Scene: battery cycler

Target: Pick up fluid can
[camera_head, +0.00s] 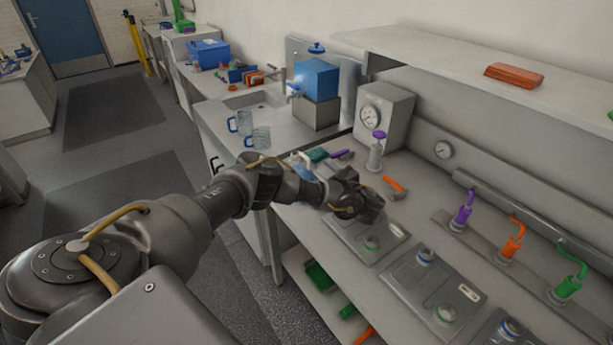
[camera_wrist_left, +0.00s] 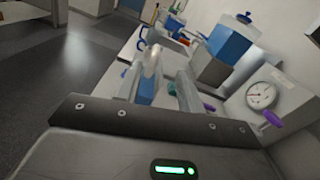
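A white-and-blue object (camera_head: 303,166), perhaps the fluid can, stands on the counter just beyond my left wrist. Its lower part is hidden by my arm. In the left wrist view a white-and-blue shape (camera_wrist_left: 147,88) shows near the left finger, with a gap to the right finger. My left gripper (camera_wrist_left: 162,80) has its fingers apart and looks open. In the head view its fingers are mostly hidden behind the wrist. I cannot tell whether a finger touches the object. My right gripper is not in view.
A white bottle with a purple top (camera_head: 375,155), an orange tool (camera_head: 395,187) and a gauge box (camera_head: 382,112) are close by. A blue tank (camera_head: 316,79) and blue-handled mugs (camera_head: 258,138) stand behind. Device panels (camera_head: 433,285) lie right. A shelf (camera_head: 440,60) overhangs the back.

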